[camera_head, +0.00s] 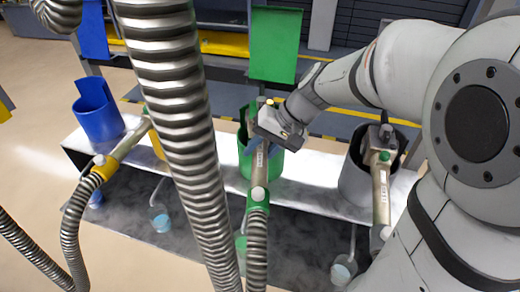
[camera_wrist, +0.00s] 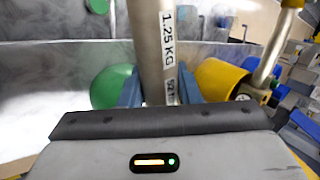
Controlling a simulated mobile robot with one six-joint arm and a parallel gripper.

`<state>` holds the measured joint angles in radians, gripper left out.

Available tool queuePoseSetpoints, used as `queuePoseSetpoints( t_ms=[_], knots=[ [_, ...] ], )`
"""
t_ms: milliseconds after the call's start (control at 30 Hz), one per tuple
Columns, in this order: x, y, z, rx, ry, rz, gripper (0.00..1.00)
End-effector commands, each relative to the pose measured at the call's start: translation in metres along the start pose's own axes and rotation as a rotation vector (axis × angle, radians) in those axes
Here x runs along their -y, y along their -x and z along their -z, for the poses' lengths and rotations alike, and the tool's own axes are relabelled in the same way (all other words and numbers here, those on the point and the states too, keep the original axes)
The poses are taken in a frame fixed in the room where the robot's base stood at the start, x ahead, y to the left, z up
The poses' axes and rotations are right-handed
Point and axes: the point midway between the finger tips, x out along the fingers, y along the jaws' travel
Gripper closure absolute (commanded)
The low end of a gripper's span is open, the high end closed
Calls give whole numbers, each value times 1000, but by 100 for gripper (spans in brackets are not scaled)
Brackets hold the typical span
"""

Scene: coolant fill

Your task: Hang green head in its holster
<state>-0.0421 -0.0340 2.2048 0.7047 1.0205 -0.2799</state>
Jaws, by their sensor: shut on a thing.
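The green head (camera_head: 261,170) is a grey metal tube with a green collar (camera_head: 258,200) and a ribbed hose below. My gripper (camera_head: 268,146) is shut on its tube. In the wrist view the blue fingers (camera_wrist: 160,92) sit on both sides of the labelled tube (camera_wrist: 152,45). The green holster (camera_head: 273,165) is an open cup on the metal bench, partly hidden by the head and my gripper. Its green side also shows left of the tube in the wrist view (camera_wrist: 111,88). The head overlaps the holster; I cannot tell whether its end is inside.
A blue holster (camera_head: 97,112) stands empty at left. A yellow head (camera_head: 125,146) rests at a mostly hidden yellow holster (camera_head: 157,147). A grey holster (camera_head: 354,177) at right has another head (camera_head: 381,185). A thick ribbed hose (camera_head: 178,110) crosses the foreground. A green panel (camera_head: 275,45) stands behind.

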Motion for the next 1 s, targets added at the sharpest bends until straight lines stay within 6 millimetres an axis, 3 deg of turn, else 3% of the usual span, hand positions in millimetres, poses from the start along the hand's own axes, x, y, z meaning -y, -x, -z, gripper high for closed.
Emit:
queuePoseSetpoints(
  t_ms=[800,833,1000],
  knots=[
    [-11,-15,0,-1,-1,0,100],
    [-10,-14,0,-1,-1,0,68],
    [-10,-13,0,0,-1,0,54]
  ],
)
